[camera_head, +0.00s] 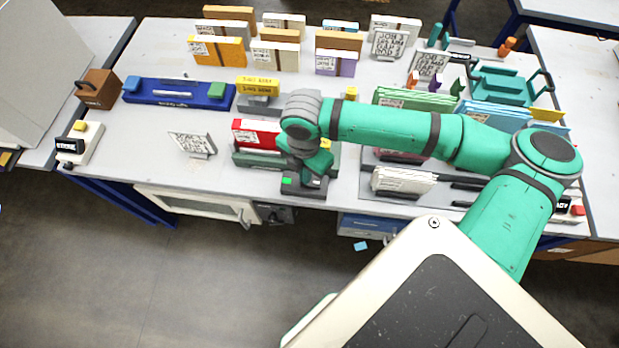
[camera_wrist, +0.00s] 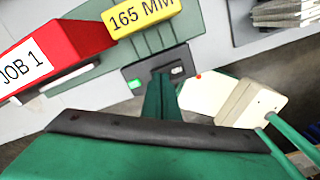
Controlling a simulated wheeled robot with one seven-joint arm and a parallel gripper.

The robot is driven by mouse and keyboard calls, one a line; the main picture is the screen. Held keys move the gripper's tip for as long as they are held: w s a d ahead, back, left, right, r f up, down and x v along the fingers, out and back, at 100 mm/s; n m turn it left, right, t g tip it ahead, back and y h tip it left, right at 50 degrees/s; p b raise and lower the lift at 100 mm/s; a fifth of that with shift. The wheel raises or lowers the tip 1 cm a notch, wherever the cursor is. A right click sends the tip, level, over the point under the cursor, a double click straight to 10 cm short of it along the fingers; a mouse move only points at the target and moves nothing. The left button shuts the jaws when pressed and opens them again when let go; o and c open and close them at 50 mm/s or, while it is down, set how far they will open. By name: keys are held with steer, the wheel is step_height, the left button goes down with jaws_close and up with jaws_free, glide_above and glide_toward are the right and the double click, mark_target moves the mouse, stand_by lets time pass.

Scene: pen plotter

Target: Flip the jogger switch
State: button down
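The jogger looks like the green-grey machine (camera_head: 243,159) at the front edge of the bench, holding a red JOB 1 block (camera_wrist: 52,52) and a yellow 165 MM block (camera_wrist: 143,18). Its dark front panel (camera_wrist: 148,66) carries a lit green lamp (camera_wrist: 134,84) and a small black-and-white switch (camera_wrist: 178,70). The lamp also shows in the head view (camera_head: 287,181). My gripper (camera_wrist: 162,78) has its dark green fingers together with nothing between them. The tips are in front of the panel, just left of the switch; I cannot tell whether they touch it. In the head view, my wrist hides the fingers.
A white sign (camera_head: 194,143) stands left of the jogger. A white stack (camera_head: 402,180) stands to the right. My arm spans the right half of the bench. Floor before the bench is mostly clear.

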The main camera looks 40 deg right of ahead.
steer(key=shift+f, duration=0.25)
step_height(320, 180, up, 7)
stand_by(1.1)
stand_by(0.4)
